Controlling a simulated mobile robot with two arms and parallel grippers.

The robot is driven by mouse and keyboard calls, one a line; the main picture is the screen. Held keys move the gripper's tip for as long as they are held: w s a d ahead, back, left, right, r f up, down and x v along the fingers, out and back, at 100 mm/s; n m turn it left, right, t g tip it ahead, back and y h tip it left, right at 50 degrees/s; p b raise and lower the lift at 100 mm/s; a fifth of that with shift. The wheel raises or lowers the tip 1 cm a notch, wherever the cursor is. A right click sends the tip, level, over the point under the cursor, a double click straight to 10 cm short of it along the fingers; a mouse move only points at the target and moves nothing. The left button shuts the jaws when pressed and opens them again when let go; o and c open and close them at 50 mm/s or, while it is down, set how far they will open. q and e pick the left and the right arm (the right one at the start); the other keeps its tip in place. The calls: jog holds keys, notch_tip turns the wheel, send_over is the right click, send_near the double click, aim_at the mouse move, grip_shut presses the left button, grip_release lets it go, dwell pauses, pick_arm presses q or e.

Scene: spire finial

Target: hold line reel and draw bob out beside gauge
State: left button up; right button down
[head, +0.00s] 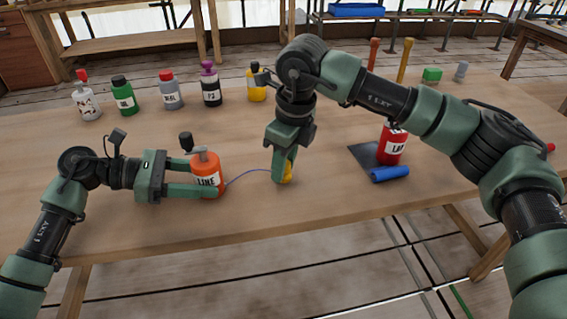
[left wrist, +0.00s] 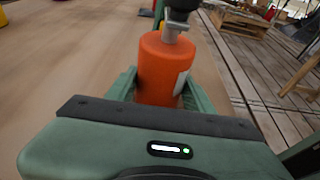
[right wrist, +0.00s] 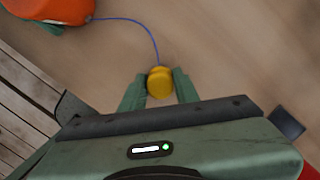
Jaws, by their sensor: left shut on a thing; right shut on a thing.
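The orange line reel (head: 206,172), labelled LINE with a dark knob on top, stands on the table. My left gripper (head: 207,190) is shut on it from the left; the reel also shows between the fingers in the left wrist view (left wrist: 162,68). A thin blue line (head: 247,172) runs from the reel to the yellow bob (head: 287,173). My right gripper (head: 283,178) points down and is shut on the bob, seen between its fingertips in the right wrist view (right wrist: 160,82). The bob is low over the table; I cannot tell if it touches. I cannot tell which thing is the gauge.
A red LAP can (head: 391,146) stands by a dark plate (head: 366,155) and a blue roll (head: 390,174) on the right. Several bottles, including a green one (head: 123,97), line the back left. A green block (head: 432,75) is back right. The table between reel and bob is clear.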

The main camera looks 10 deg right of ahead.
jog(key=shift+s+d, duration=0.15)
jog(key=shift+d, duration=3.3)
jog(key=shift+s+d, duration=0.15)
jog(key=shift+d, duration=3.3)
jog(key=shift+a, duration=0.15)
jog(key=shift+a+f, duration=0.15)
jog(key=shift+a, duration=0.35)
jog(key=shift+f, duration=0.35)
jog(key=c, duration=1)
grip_release()
jog(key=shift+o, duration=0.2)
